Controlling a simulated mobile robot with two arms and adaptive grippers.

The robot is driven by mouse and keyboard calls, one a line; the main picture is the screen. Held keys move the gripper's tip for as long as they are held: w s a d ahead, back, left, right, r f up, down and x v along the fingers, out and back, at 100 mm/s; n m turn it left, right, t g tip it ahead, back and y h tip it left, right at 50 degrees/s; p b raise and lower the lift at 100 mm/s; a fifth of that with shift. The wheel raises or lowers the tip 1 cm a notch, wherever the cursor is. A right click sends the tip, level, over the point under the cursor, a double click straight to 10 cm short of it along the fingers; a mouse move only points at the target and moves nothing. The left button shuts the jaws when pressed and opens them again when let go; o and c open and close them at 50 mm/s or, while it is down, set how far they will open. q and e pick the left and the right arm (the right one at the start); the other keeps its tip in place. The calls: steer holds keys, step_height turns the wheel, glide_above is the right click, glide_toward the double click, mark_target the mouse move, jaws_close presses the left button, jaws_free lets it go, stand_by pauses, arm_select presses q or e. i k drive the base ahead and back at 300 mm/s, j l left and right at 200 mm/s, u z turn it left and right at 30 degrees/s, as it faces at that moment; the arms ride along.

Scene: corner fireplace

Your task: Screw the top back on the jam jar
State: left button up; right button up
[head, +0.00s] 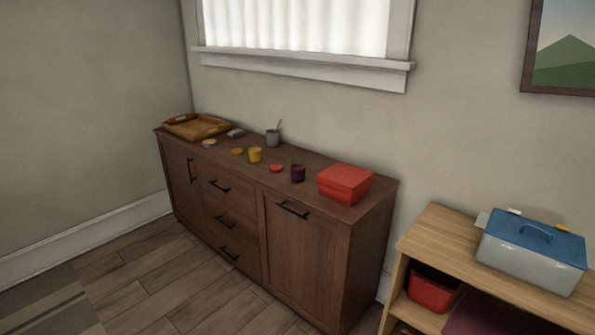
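A small dark purple jar (298,174), which looks like the jam jar, stands upright on the brown sideboard (228,165), left of a red box. A flat red lid (276,168) lies on the sideboard just left of this jar, apart from it. A yellow jar (255,155) stands further left, with a flat yellow lid (237,152) lying beside it. The jars are too small in the view to tell their contents or labels. Neither of my grippers shows in the head view.
A red box (344,183) stands near the sideboard's right end. A grey cup (273,138) with a utensil, a small grey object (236,132) and a wooden tray (198,127) are further left. A wooden shelf (440,232) bears a blue-lidded box (531,252). The floor before the sideboard is clear.

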mark_target(298, 169)
steer(key=i+j+z, duration=0.3)
steer(key=i, duration=0.5)
steer(key=i+j+z, duration=0.25)
steer(key=i+j, duration=0.2)
steer(key=i, duration=0.3)
steer(key=i+j+z, duration=0.3)
steer(key=i+j, duration=0.3)
steer(key=i, duration=0.1)
